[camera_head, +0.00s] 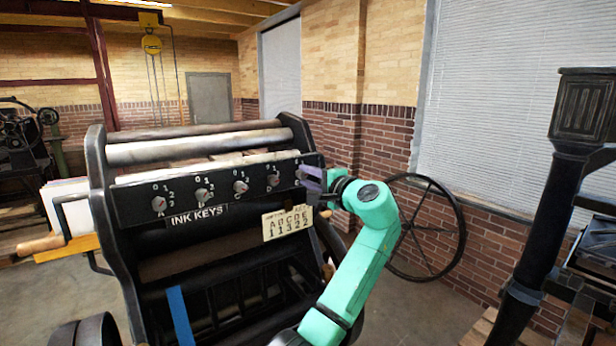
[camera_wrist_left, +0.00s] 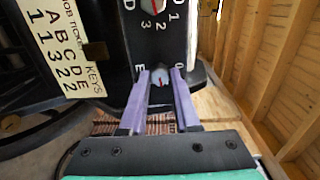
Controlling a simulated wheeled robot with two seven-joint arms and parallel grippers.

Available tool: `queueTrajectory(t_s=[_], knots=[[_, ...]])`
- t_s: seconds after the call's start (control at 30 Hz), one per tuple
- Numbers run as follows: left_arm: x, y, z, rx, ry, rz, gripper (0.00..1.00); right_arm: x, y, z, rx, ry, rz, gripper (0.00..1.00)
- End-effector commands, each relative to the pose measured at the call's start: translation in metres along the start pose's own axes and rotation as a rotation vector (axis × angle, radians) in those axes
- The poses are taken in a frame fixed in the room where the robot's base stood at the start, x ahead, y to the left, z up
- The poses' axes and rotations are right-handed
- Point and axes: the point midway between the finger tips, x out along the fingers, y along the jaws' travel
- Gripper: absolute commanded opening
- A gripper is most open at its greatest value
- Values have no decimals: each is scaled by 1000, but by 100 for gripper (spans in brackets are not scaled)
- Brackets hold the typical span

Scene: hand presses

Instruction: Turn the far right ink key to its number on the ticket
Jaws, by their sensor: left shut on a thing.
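In the left wrist view, the key (camera_wrist_left: 160,77) sits between the fingertips and shows a red pointer mark. The fingers hide most of its scale, so its setting is not readable. The cream ticket (camera_head: 287,222) hangs below the keys and lists A B C D E over 1 1 3 2 2, giving E a 2. My right gripper is not in view.
Key D (camera_head: 273,180) is the close neighbour to the left of E; it also shows in the left wrist view (camera_wrist_left: 153,6). A large black handwheel (camera_head: 461,232) stands right of my left arm. A black post (camera_head: 545,220) rises at the far right.

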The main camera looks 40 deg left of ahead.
Motion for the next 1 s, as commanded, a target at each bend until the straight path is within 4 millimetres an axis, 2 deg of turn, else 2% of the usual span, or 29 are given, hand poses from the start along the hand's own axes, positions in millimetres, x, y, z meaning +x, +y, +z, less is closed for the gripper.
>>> queueTrajectory(t_s=[0.2,0.23,0.27,0.3,0.67,0.77,1.0], knots=[[0,0,0,0,0,0,0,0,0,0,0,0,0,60],[0,0,0,0,0,0,42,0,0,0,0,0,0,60],[0,0,0,0,0,0,53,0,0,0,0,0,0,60],[0,0,0,0,0,0,61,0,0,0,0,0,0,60],[-5,2,-1,-1,1,-1,61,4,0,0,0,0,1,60],[-22,5,-1,-3,4,-2,61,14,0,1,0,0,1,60],[-92,7,-1,-4,5,0,61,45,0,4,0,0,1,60]])
